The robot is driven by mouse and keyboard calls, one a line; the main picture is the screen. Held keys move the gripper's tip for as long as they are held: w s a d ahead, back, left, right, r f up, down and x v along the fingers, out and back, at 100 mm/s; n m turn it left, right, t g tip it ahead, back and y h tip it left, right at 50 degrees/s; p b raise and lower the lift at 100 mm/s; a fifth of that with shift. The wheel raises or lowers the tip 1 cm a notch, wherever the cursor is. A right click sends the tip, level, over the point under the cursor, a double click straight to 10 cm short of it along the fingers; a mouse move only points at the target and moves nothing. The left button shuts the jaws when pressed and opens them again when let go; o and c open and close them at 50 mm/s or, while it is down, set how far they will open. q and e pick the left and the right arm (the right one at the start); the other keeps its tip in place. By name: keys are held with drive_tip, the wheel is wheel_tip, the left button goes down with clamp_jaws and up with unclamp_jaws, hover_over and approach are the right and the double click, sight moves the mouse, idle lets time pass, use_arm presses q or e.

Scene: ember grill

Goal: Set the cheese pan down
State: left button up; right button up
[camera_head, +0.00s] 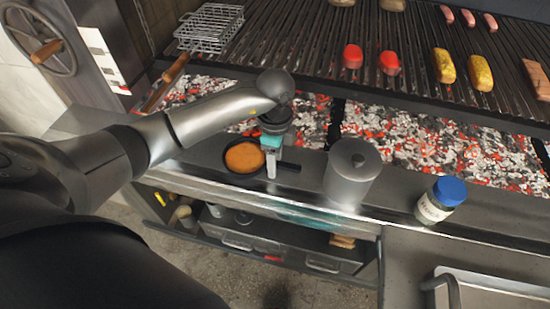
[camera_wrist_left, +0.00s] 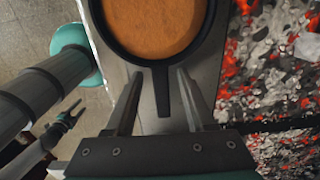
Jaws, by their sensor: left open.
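The cheese pan (camera_head: 243,157) is a small black pan with an orange filling. It rests on the metal ledge (camera_head: 310,178) in front of the coals, its handle pointing right in the head view. My left gripper (camera_head: 271,168) is over the handle. In the left wrist view the pan (camera_wrist_left: 155,25) is at the top and its handle (camera_wrist_left: 161,90) points down between the two spread fingers of my left gripper (camera_wrist_left: 157,98). Gaps show on both sides of the handle.
A lidded metal pot (camera_head: 350,172) stands right of the pan on the ledge, then a jar with a blue lid (camera_head: 441,199). Glowing coals (camera_head: 440,142) lie behind, under a grill grate (camera_head: 310,50) with food. A wire basket (camera_head: 210,28) sits at the grate's left end.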

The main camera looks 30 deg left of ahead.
use_arm(q)
wheel_tip(320, 180, up, 12)
drive_tip(key=p, duration=0.2)
drive_tip(key=shift+r, duration=0.15)
idle(0.7)
